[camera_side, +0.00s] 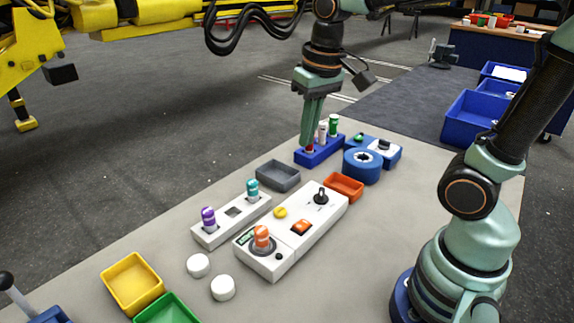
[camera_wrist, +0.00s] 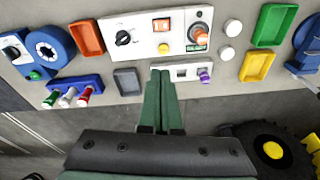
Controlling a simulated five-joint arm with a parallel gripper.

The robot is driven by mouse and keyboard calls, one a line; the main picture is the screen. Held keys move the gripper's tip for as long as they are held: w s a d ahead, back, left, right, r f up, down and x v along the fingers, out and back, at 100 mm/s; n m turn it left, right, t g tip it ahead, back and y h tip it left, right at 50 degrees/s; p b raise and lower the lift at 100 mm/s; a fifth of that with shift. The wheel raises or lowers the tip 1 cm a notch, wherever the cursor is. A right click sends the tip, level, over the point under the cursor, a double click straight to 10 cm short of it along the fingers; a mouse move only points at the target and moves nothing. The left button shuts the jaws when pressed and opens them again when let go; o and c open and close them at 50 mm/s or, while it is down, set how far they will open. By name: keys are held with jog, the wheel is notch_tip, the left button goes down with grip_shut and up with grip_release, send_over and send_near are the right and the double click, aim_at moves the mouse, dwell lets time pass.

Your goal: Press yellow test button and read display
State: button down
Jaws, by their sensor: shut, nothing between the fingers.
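The yellow button (camera_side: 280,212) is on the white control panel (camera_side: 292,240), near its left edge; it also shows in the wrist view (camera_wrist: 164,48). A small dark display with green marks (camera_side: 243,238) sits beside the orange plug (camera_side: 262,238) at the panel's near end. The display also shows in the wrist view (camera_wrist: 197,49), but its text is too small to read. My gripper (camera_side: 307,147) is shut and empty, pointing down. In the side view its tips overlap the blue rack's red plug; contact cannot be told. In the wrist view its tips (camera_wrist: 161,72) are apart from the button.
The panel also has a black knob (camera_side: 321,196) and an orange switch (camera_side: 302,227). A white holder (camera_side: 230,222) with purple and teal plugs lies beside it. A blue plug rack (camera_side: 320,152), grey tray (camera_side: 278,176) and orange tray (camera_side: 344,186) stand beyond.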

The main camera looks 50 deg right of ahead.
jog(key=w+m+g, duration=0.1)
jog(key=w+g, duration=0.1)
jog(key=m+g, duration=0.5)
jog(key=g, duration=0.2)
send_over(279, 208)
notch_tip(279, 208, down, 9)
jog(key=shift+a, duration=0.15)
jog(key=shift+f, duration=0.15)
jog(key=shift+f, duration=4.3)
jog(key=shift+f, duration=0.15)
jog(key=shift+f, duration=0.3)
